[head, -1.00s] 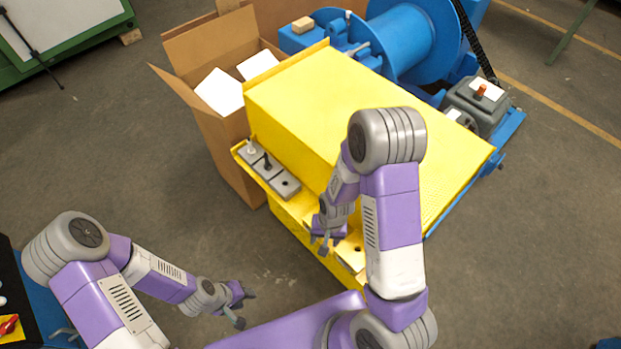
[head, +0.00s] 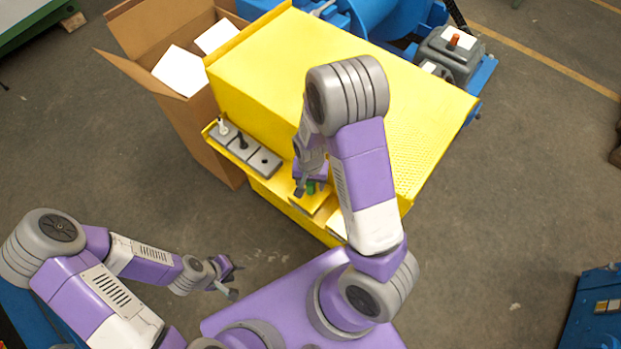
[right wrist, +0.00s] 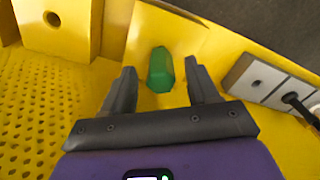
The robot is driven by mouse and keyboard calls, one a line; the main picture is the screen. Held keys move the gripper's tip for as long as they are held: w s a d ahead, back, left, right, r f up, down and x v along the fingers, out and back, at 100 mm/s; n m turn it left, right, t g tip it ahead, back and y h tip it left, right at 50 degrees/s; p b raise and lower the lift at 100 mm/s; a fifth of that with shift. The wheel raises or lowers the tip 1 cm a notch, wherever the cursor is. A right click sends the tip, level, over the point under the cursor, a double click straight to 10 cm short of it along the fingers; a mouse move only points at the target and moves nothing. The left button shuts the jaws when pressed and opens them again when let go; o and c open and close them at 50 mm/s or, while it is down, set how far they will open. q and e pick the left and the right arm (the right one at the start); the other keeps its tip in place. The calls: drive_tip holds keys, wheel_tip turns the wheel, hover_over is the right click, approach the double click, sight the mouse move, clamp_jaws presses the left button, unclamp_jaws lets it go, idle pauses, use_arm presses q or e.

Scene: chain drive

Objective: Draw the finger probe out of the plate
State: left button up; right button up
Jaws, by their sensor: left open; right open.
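The finger probe shows as a green handle (right wrist: 160,72) in the right wrist view, standing against a yellow plate (right wrist: 150,24). Its lower end is hidden, so I cannot tell how deep it sits. It also shows as a small green patch (head: 311,187) in the head view. My right gripper (head: 312,190) is open at the yellow housing's front ledge. Its two fingers stand on either side of the green handle, with visible gaps. My left gripper (head: 229,279) is open and empty, low and left of the housing, over the floor.
A large yellow housing (head: 330,75) fills the middle. Grey blocks (head: 242,149) with white and black pegs stand on its ledge, left of my right gripper. A cardboard box (head: 200,130) stands at the left. Blue machinery (head: 400,25) is behind. The floor around my left gripper is clear.

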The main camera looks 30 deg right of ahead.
drive_tip(key=shift+c, duration=0.2)
clamp_jaws()
wheel_tip(320, 180, up, 11)
drive_tip(key=p, duration=1)
idle(1.1)
